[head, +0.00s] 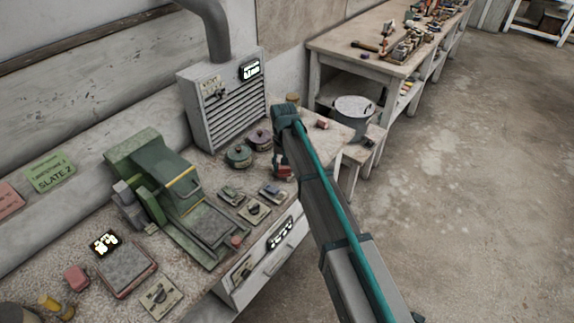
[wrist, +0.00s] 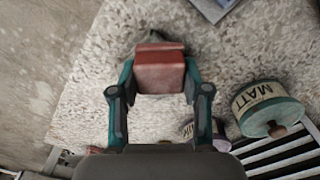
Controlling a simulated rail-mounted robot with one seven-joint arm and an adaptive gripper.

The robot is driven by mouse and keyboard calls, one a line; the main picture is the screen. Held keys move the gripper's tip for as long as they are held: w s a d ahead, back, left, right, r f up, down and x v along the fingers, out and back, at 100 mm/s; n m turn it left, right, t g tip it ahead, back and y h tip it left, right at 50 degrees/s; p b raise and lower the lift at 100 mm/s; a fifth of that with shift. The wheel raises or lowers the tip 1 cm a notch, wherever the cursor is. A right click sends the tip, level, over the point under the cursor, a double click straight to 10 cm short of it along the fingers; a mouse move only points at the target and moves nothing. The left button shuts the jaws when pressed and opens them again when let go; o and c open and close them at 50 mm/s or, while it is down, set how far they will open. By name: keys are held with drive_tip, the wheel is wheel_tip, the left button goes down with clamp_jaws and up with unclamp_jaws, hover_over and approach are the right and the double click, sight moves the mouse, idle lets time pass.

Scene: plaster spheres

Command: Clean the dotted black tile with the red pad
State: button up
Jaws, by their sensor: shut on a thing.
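My gripper (wrist: 160,88) is shut on a red pad (wrist: 160,72), a small block held between its two teal fingers above the speckled bench top (wrist: 85,100). I cannot tell whether the pad touches the bench. In the head view a bit of red (head: 284,172) shows at the gripper end, mostly hidden by my arm. I cannot pick out the dotted black tile for certain. A dark tip (wrist: 155,37) shows beyond the pad.
Lidded round tins stand by the vent box (head: 222,100); the one marked MATT (wrist: 268,106) is right of my gripper. A green machine (head: 165,185) fills the middle-left of the bench. A grey bucket (head: 353,112) stands past its far end. The floor at right is open.

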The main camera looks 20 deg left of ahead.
drive_tip(key=shift+s+a+f, duration=0.1)
drive_tip(key=shift+s+a, duration=0.05)
drive_tip(key=shift+a, duration=0.15)
drive_tip(key=shift+w+d, duration=0.35)
drive_tip(key=shift+d, duration=0.35)
drive_tip(key=shift+w+d, duration=0.3)
drive_tip(key=shift+d, duration=0.4)
drive_tip(key=shift+s+a+p, duration=0.15)
drive_tip(key=shift+s+a, duration=0.2)
drive_tip(key=shift+a, duration=0.35)
drive_tip(key=shift+s+a+p, duration=0.15)
drive_tip(key=shift+s+a, duration=0.15)
drive_tip(key=shift+a, duration=0.4)
drive_tip(key=shift+w+d+r+p, duration=0.3)
drive_tip(key=shift+d+r+p, duration=0.1)
drive_tip(key=shift+d+r, duration=0.35)
drive_tip(key=shift+a, duration=0.1)
